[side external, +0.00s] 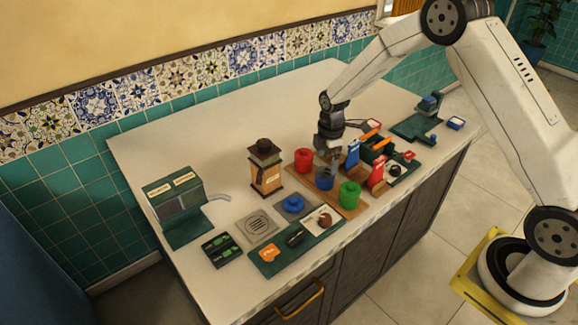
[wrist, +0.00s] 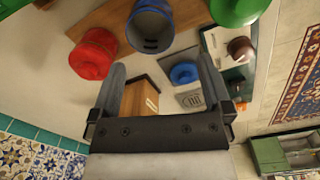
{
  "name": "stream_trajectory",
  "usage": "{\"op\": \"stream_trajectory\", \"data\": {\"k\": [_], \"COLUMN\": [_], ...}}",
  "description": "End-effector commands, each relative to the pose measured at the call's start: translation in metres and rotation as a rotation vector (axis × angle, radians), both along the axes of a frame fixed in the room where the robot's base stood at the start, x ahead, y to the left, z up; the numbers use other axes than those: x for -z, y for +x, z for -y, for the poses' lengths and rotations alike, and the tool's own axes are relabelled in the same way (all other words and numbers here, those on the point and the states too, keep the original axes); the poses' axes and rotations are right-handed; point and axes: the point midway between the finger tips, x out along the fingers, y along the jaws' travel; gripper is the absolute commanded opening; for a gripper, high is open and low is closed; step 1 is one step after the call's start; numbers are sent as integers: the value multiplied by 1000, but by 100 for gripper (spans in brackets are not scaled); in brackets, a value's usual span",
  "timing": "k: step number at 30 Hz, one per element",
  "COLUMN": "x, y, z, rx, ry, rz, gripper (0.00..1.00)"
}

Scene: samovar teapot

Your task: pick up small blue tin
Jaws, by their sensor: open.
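A small blue tin (side external: 325,179) stands on a wooden board (side external: 351,210) between a red tin (side external: 303,160) and a green tin (side external: 349,194). In the wrist view the blue tin (wrist: 151,27) is at the top, just beyond my fingertips. My gripper (side external: 329,156) points down close above the blue tin in the side view; its exact gap to the tin is hard to tell. In the wrist view my gripper (wrist: 160,64) has its two fingers wide apart with nothing between them, and the blue tin is not between the fingers.
A blue lid-like piece (side external: 293,204) sits on a grey plate left of the board. A wooden grinder-like box (side external: 265,170) stands behind. A blue carton (side external: 352,154) and a red carton (side external: 376,172) stand close on the right. The counter's back left is clear.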

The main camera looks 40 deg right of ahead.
Motion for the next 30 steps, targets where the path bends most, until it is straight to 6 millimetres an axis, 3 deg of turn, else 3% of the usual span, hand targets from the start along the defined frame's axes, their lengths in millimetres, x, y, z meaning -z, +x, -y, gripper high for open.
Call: {"op": "stream_trajectory", "data": {"k": [13, 21, 30], "x": [15, 34, 38], "y": [7, 7, 8], "z": [4, 4, 4], "rx": [-71, -71, -70], "ry": [2, 2, 1], "rz": [-13, -13, -12], "gripper": [100, 100, 100]}}
